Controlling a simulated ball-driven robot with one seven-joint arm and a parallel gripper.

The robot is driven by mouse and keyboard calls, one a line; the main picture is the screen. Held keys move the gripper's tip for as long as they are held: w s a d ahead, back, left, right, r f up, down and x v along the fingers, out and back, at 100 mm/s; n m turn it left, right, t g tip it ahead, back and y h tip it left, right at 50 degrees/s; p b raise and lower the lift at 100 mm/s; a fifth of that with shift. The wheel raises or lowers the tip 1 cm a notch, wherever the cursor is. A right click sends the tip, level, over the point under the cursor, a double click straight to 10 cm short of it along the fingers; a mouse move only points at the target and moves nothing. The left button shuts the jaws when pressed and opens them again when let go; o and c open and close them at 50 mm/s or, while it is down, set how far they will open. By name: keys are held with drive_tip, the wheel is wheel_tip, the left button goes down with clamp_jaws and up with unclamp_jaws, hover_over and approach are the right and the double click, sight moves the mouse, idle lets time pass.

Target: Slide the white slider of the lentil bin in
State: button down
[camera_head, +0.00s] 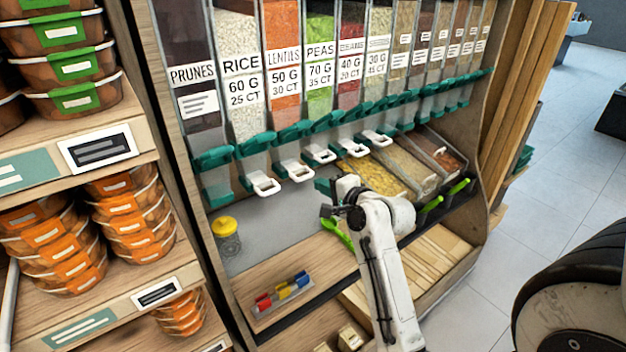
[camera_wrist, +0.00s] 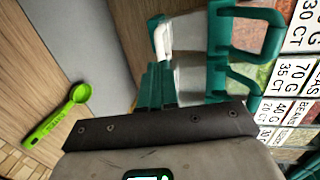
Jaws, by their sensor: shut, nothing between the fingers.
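The lentil bin (camera_head: 283,60) is the clear column of orange lentils in the head view. Its white slider (camera_head: 297,172) sticks out below the teal spout, handle toward the front. In the wrist view a white slider (camera_wrist: 162,40), apparently the lentil one, shows under a teal-framed spout at the top. My gripper (camera_head: 322,185) is shut and empty, just below and right of that slider in the head view. Its teal fingers also show in the wrist view (camera_wrist: 154,82), close beside the slider. I cannot tell whether they touch. Part of the neighbouring peas slider is hidden behind the fingers.
Neighbouring white sliders of the rice bin (camera_head: 265,184) and peas bin (camera_head: 321,154) sit close on both sides. A green scoop (camera_wrist: 58,118) lies on the wooden shelf. Open food trays (camera_head: 375,178) are at right.

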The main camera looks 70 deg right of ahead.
sight(307, 178)
drive_tip(key=shift+x, duration=2.1)
